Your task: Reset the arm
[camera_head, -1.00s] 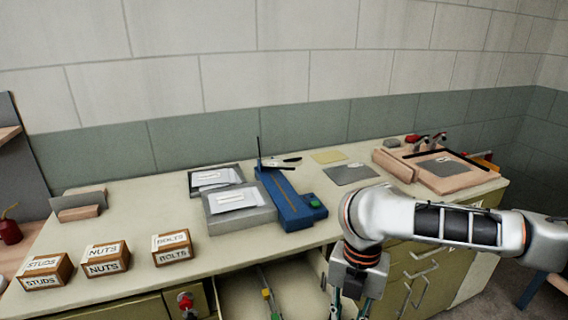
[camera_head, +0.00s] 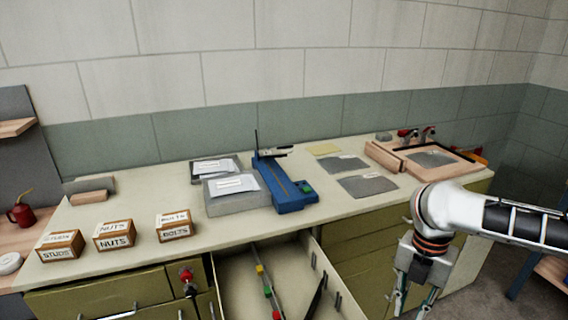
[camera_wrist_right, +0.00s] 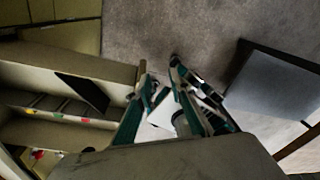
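My right arm comes in from the right edge of the head view. Its gripper (camera_head: 414,304) points down in front of the bench's cabinets, with its two fingers apart and their tips near or past the bottom edge. In the right wrist view the gripper (camera_wrist_right: 160,68) shows two teal-and-dark fingers, spread, with nothing clearly held between them. A small white patch shows between the fingers, and I cannot tell what it is. My left arm and gripper are not in view.
An open drawer (camera_head: 232,282) with coloured pieces inside lies left of the gripper. The bench (camera_head: 130,190) holds a blue tool (camera_head: 285,190), grey sheets (camera_head: 368,186), labelled boxes (camera_head: 115,235) and a wooden tray (camera_head: 470,166). Floor (camera_wrist_right: 215,25) is clear beyond the fingertips.

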